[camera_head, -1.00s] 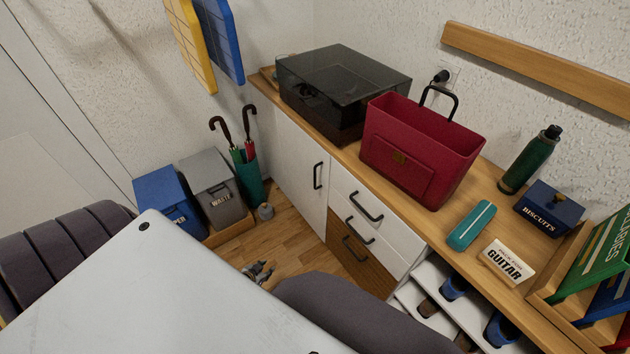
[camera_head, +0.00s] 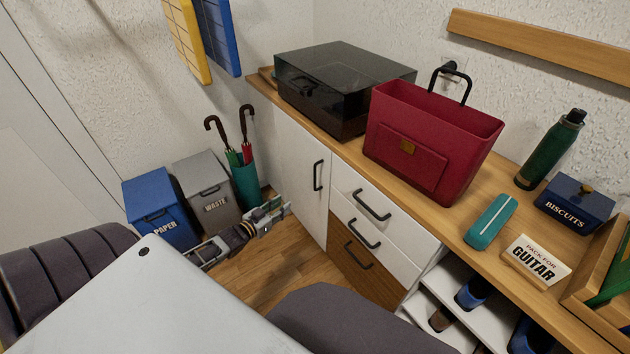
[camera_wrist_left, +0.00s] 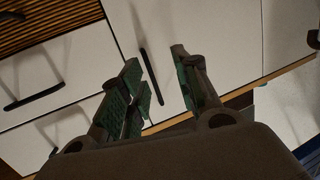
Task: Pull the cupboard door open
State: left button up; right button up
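The white cupboard door (camera_head: 298,170) is at the left end of the sideboard and looks shut. Its upright black bar handle (camera_head: 318,175) is near the door's right edge. My left gripper (camera_head: 284,206) is in front of the door, left of and lower than the handle in the head view, and apart from it. In the left wrist view my left gripper (camera_wrist_left: 157,62) is open, with green-padded fingers spread. There the handle (camera_wrist_left: 151,76) shows between the fingers, with the door (camera_wrist_left: 215,50) behind. Nothing is held. My right gripper is not in view.
Drawers (camera_head: 365,233) with black handles adjoin the door on the right. The blue paper bin (camera_head: 160,208), grey waste bin (camera_head: 208,190) and umbrella stand (camera_head: 246,185) stand left of my gripper. Bare wooden floor (camera_head: 275,265) lies before the sideboard.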

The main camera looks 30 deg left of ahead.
pick_arm(q)
notch_tip(320, 180, up, 6)
jog(key=w+d+t+h+b, duration=0.1)
jog(key=d, duration=0.1)
jog(key=shift+w+d+r+m+h+b, duration=0.25)
jog(key=shift+w+d+m+h+b, duration=0.1)
jog(key=shift+m+h+b, duration=0.05)
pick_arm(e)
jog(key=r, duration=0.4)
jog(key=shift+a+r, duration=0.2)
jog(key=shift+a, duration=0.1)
pick_arm(q)
jog(key=shift+w, duration=0.1)
jog(key=b, duration=0.4)
send_over(315, 188)
jog(key=shift+w+a, duration=0.15)
jog(key=shift+w, duration=0.1)
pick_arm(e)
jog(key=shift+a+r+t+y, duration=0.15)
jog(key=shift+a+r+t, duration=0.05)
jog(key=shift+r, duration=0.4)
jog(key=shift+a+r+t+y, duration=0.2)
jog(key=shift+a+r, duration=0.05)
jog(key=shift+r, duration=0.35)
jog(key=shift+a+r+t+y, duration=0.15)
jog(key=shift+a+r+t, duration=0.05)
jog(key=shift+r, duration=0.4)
